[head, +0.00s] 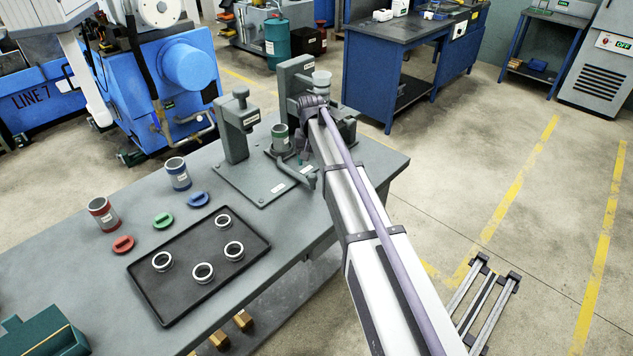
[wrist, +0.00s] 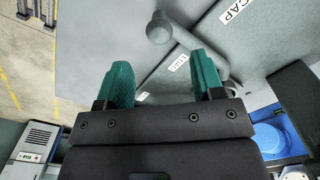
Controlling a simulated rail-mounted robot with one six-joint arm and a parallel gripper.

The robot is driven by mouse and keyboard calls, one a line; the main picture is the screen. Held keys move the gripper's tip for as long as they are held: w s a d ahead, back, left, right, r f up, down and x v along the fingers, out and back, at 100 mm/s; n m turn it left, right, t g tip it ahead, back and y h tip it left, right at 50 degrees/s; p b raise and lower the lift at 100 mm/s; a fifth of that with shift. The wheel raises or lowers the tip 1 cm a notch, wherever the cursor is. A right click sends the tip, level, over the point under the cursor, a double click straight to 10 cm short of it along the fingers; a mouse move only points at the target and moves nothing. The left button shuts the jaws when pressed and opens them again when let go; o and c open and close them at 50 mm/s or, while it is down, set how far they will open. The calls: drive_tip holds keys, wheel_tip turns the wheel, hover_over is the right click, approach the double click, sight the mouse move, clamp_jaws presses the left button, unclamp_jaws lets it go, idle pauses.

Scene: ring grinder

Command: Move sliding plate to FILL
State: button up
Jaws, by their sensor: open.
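The grey fixture base (head: 262,187) stands at the back of the bench in the head view. A small grey cup (head: 280,138) sits on it at what looks like the sliding plate, whose edges are partly hidden by my arm. A grey handle bar (head: 309,179) sticks out at the right. In the wrist view the handle's round knob (wrist: 160,28) and bar show just beyond my fingers. My gripper (wrist: 160,60) is open, with green fingers apart and nothing held between them. A CAP label (wrist: 238,10) is readable; a smaller label (wrist: 178,63) is not clear.
A black tray (head: 152,300) with several white rings lies at the front of the bench. A red cup (head: 103,214), a blue cup (head: 178,174) and coloured caps stand behind it. Grey posts (head: 233,128) rise from the fixture, close to my arm.

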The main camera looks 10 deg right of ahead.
sight(313, 174)
wheel_tip(313, 174, down, 9)
drive_tip(key=b, duration=0.7)
drive_tip(key=shift+r, duration=0.2)
drive_tip(key=shift+d+r, duration=0.1)
drive_tip(key=shift+r, duration=0.1)
drive_tip(key=shift+c, duration=0.2)
clamp_jaws()
